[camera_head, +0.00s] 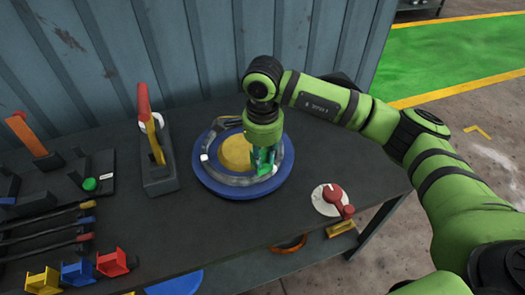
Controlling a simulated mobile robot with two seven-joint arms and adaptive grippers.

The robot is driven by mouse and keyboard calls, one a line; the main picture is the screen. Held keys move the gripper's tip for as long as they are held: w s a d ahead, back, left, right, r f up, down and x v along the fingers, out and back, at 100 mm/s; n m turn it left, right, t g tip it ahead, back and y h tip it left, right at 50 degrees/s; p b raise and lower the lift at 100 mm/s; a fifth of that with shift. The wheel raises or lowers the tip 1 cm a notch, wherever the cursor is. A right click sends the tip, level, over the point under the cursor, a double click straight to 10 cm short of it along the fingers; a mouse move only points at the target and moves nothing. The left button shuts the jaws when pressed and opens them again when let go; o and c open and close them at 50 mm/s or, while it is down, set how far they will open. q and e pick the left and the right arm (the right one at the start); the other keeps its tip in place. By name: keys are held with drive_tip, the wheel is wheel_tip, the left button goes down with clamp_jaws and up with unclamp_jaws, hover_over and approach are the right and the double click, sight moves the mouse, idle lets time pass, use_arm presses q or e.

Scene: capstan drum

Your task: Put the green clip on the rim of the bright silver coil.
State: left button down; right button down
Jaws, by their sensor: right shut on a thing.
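The bright silver coil (232,181) lies as a ring on the blue drum base (212,185), around a yellow hub (234,152). My right gripper (264,172) comes down from above over the right side of the coil. It is shut on the green clip (265,157), which shows between its fingers and is partly hidden by them. The clip is close to the coil's right front rim; I cannot tell whether it touches the rim. My left gripper is not in view.
A grey stand with a red and yellow lever (151,135) stands left of the drum. A white disc with a red handle (331,199) is at the right. Yellow, blue and red clips (78,271) sit at the front left. The table's front middle is clear.

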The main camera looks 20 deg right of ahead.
drive_tip(key=shift+f+b, duration=0.3)
drive_tip(key=shift+f, duration=0.6)
drive_tip(key=shift+f+b, duration=1.3)
drive_tip(key=shift+f+b, duration=0.35)
drive_tip(key=shift+b, duration=0.15)
drive_tip(key=c, duration=1)
unclamp_jaws()
drive_tip(key=shift+r, duration=0.1)
